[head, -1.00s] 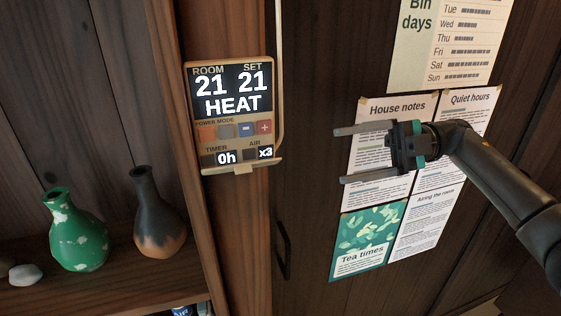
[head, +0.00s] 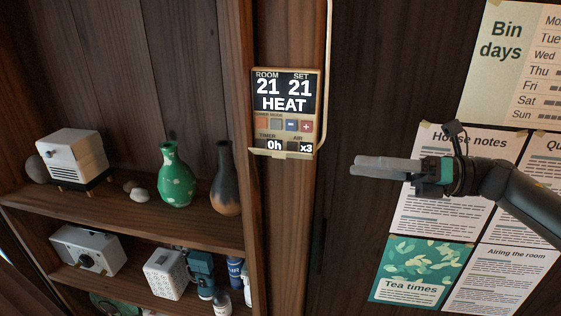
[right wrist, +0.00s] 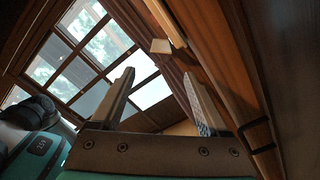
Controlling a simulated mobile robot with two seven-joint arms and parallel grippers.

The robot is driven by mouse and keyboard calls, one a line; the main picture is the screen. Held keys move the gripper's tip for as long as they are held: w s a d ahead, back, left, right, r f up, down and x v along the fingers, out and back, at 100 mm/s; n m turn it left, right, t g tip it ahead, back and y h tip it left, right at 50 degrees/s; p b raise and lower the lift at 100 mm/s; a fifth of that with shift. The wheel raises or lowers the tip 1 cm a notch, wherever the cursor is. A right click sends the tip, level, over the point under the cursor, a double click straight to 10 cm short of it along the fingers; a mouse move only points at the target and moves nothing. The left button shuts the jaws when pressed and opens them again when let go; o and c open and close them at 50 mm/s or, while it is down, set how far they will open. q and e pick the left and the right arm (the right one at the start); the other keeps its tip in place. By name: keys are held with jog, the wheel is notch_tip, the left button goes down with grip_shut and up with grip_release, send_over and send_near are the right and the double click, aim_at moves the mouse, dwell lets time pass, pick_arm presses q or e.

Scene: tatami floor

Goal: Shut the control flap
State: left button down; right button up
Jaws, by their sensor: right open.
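The wall control panel (head: 284,112) is mounted on the wooden post and reads HEAT, with ROOM 21 and SET 21. Its control flap (head: 280,154) is open, sticking out as a thin beige ledge along the panel's bottom edge, with the buttons uncovered. My right gripper (head: 354,166) is to the right of the panel, at about flap height in the picture, apart from it and empty. Its fingers overlap in the head view; in the right wrist view (right wrist: 160,90) they stand apart. A small beige piece (right wrist: 160,46) beyond them may be the flap. My left gripper is not in view.
A pale conduit (head: 327,60) runs up beside the panel's right edge. Shelves at left hold a green vase (head: 175,180), a dark vase (head: 226,185), a white appliance (head: 75,160) and other items. Posters, including house notes (head: 425,215), hang behind my right arm.

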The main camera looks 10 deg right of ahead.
aim_at(281, 154)
jog(key=p+x, duration=0.4)
jog(key=x, duration=1)
jog(key=shift+w+a, duration=0.15)
jog(key=shift+a, duration=0.1)
jog(key=shift+w+a, duration=0.2)
jog(key=shift+a, duration=0.25)
jog(key=shift+f, duration=0.1)
grip_shut()
